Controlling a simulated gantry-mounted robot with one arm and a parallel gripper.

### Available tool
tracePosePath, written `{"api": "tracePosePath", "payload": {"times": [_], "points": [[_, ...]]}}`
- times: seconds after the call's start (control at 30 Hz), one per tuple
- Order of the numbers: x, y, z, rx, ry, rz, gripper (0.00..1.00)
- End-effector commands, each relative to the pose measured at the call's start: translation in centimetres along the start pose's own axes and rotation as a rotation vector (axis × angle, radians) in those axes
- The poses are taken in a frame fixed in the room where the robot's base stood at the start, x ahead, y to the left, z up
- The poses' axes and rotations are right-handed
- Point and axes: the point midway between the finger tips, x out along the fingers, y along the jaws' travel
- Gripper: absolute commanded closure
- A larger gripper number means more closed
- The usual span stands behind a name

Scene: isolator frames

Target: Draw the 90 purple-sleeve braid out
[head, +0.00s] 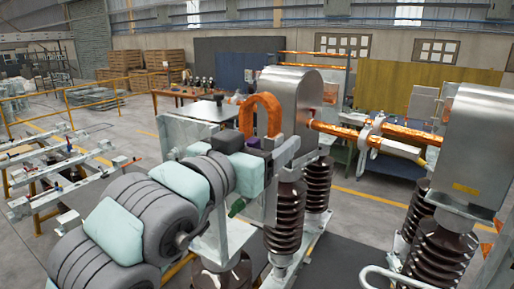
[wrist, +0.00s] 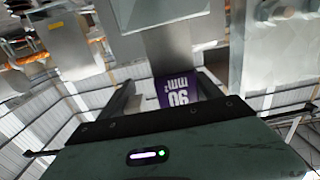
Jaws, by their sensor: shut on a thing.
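The purple sleeve (wrist: 178,92) sits between my gripper's two dark fingers in the wrist view. Its white print shows "90" and "mm", upside down. My gripper (head: 262,150) is shut on this sleeve. In the head view a small purple patch (head: 253,142) shows at the gripper, just below an orange braid loop (head: 261,117). The loop arches upright in front of a rounded grey metal housing (head: 290,98). Its lower ends are hidden behind my gripper, so I cannot tell whether it touches the metal there.
Brown ribbed insulators (head: 285,222) stand below the housing. An orange bar (head: 340,131) runs right from it towards a second grey housing (head: 470,150). A pale metal plate (head: 185,133) stands left of the gripper. Open air lies above the loop.

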Motion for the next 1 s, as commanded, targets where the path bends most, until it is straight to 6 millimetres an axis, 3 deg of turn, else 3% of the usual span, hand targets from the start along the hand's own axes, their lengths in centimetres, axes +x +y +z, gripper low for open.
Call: {"api": "tracePosePath", "payload": {"times": [1.0], "points": [[0.0, 0.0, -5.3, 0.001, 0.001, 0.000, 0.83]]}}
